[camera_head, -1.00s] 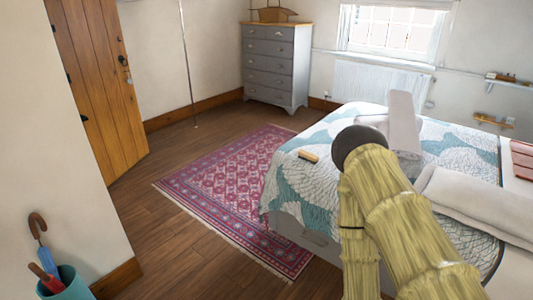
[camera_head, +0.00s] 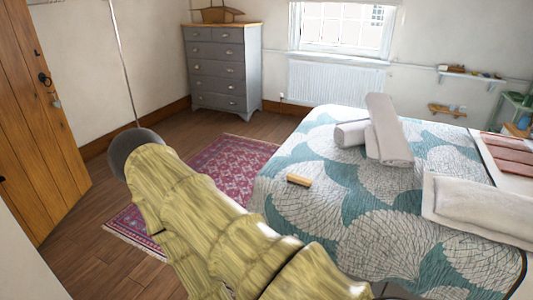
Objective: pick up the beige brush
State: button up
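The beige brush (camera_head: 299,180) is a small block lying on the near left part of the patterned bed (camera_head: 345,235), close to the bed's left edge. My arm, in a yellowish sleeve-like cover, reaches across the lower left of the head view. It ends in a dark grey rounded part at the left, over the floor and rug, well left of the brush and apart from it. My gripper's fingers cannot be seen.
Rolled white towels (camera_head: 385,140) lie on the bed behind the brush, and a folded light blanket (camera_head: 480,208) lies at the right. A red patterned rug (camera_head: 230,160) covers the floor left of the bed. A grey dresser (camera_head: 222,75) stands at the back and a wooden door (camera_head: 35,110) at the left.

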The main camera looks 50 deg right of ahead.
aim_at(300, 181)
jog(key=z, duration=0.3)
jog(key=i, duration=0.95)
jog(key=z, duration=0.7)
